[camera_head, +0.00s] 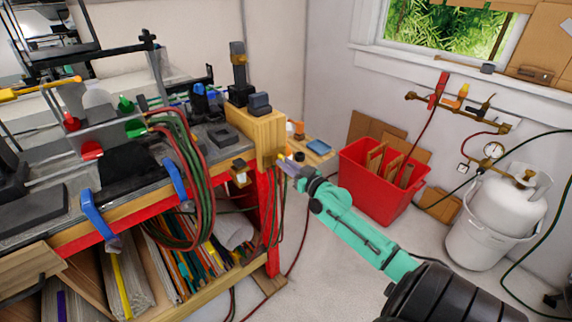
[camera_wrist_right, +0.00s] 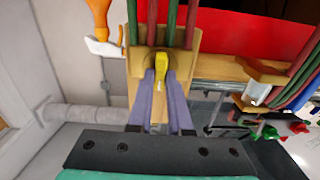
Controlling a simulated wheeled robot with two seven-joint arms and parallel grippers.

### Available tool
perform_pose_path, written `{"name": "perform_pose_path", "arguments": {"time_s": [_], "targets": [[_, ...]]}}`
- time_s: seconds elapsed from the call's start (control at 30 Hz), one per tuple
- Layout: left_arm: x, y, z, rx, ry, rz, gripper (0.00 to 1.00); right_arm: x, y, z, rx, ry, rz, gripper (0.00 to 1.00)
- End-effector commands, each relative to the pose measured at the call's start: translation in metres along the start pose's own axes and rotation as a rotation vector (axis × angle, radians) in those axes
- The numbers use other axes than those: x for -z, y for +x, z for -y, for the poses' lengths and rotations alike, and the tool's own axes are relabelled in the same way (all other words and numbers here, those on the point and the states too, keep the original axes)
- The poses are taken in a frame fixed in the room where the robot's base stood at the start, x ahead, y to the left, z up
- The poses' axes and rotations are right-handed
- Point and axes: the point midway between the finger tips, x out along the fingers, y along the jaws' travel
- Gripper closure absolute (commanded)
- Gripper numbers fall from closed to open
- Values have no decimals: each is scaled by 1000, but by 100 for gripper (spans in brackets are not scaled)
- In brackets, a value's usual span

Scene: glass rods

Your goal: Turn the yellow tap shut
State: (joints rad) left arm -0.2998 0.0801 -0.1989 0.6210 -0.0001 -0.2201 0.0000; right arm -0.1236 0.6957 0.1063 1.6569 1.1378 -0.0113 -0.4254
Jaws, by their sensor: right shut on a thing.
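The yellow tap (camera_wrist_right: 160,66) shows in the right wrist view as a small yellow handle on a tan mount, between the tips of my right gripper's two fingers (camera_wrist_right: 157,78). The fingers are shut on it. In the head view my right gripper (camera_head: 287,166) reaches the right end of the workbench, and a small yellow spot shows at its tip. The tap's body is mostly hidden there by the gripper. My left gripper is not in view.
Red and green hoses (camera_head: 188,180) hang from the workbench beside the gripper. A red bin (camera_head: 378,197) stands on the floor to the right, near a white gas cylinder (camera_head: 507,205). Pale floor lies between the bench and the cylinder.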

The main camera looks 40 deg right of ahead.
Motion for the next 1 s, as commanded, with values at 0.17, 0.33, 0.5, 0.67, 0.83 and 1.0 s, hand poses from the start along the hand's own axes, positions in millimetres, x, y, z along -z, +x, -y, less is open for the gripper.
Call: {"name": "perform_pose_path", "arguments": {"time_s": [0.17, 0.33, 0.5, 0.67, 0.83, 1.0], "targets": [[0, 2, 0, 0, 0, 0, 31, -1, 0, 0, 0, 48, 0, 100], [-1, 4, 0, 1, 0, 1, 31, -1, 0, -1, -1, 144, 0, 100], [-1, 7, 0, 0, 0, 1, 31, -2, 0, -1, -1, 282, 1, 100], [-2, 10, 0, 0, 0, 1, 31, -2, 0, -2, 0, 434, 1, 100], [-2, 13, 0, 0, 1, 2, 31, -2, 0, -2, 0, 597, 0, 100], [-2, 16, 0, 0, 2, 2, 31, -2, 0, -3, 0, 757, 0, 100]]}}
